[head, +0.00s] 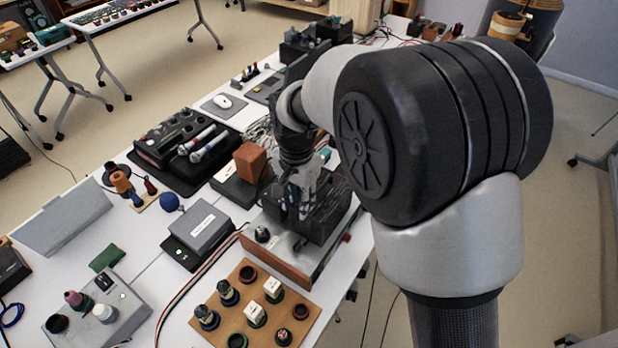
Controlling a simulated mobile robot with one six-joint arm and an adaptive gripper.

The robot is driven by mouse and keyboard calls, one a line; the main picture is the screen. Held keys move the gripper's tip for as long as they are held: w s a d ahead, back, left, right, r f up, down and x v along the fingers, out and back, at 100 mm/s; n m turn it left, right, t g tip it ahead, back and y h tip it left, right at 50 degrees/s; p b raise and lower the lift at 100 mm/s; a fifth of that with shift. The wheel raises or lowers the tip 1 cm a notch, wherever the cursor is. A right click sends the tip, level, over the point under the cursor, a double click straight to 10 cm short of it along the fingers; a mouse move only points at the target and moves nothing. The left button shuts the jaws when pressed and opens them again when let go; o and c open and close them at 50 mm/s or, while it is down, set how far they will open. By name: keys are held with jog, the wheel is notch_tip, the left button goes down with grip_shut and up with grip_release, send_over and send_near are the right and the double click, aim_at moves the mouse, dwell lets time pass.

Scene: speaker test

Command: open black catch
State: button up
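My gripper (298,190) points down at the end of my arm, over a dark box-like fixture (322,212) near the middle of the table. The gripper and the fixture are both dark and overlap, so I cannot tell whether the fingers are open or touching anything. I cannot make out the black catch for certain; it may be hidden behind the gripper or blend into the fixture. The fixture has a reddish-brown board (276,262) along its front and a small red part at its right edge.
A wooden board with several knobs and cups (262,318) lies in front. A grey box (199,228), a blue ball (170,202) and a brown block (250,162) are left of the gripper. A black tray with microphones (180,150) lies behind. Cables (200,272) cross the table.

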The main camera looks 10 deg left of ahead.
aim_at(297, 243)
jog(key=f+b, duration=0.1)
jog(key=f, duration=0.5)
jog(key=f+b, duration=0.2)
jog(key=f, duration=0.4)
jog(key=f+b, duration=0.1)
jog(key=f, duration=0.5)
jog(key=shift+s+a+f+b, duration=0.15)
jog(key=shift+s+a+b, duration=0.05)
jog(key=shift+a+b, duration=0.2)
jog(key=shift+c, duration=0.3)
grip_shut()
